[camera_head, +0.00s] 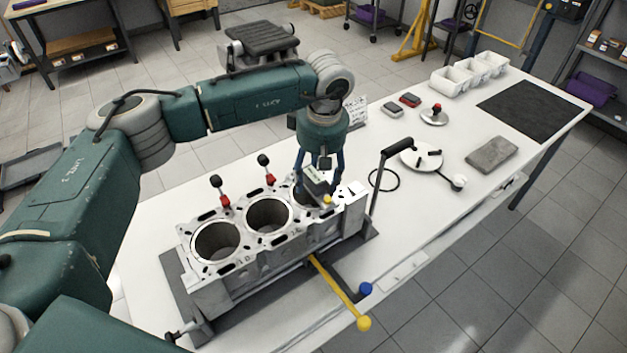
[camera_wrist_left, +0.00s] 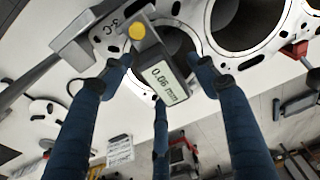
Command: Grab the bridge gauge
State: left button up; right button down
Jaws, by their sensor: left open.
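The bridge gauge (camera_head: 315,185) is a small grey box with a yellow button. It sits at the far-right bore of the engine block (camera_head: 262,262). In the left wrist view the gauge (camera_wrist_left: 166,82) shows a display reading 0.06 mm. My left gripper (camera_head: 320,172) points down over it, its dark blue fingers open. In the wrist view the left gripper's fingers (camera_wrist_left: 160,75) stand around the gauge, one on each side and one below it in the picture. Whether any finger touches it I cannot tell. My right gripper is not in view.
Two red clamps (camera_head: 223,200) with black knobs stand along the block's back edge. A black-handled upright post (camera_head: 378,180) is close right of the gripper. A yellow lever (camera_head: 340,290) sticks out in front. White bins (camera_head: 468,72) and a dark mat (camera_head: 533,110) lie far right.

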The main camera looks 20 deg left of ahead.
pick_arm(q)
jog(key=shift+r, duration=0.1)
grip_shut()
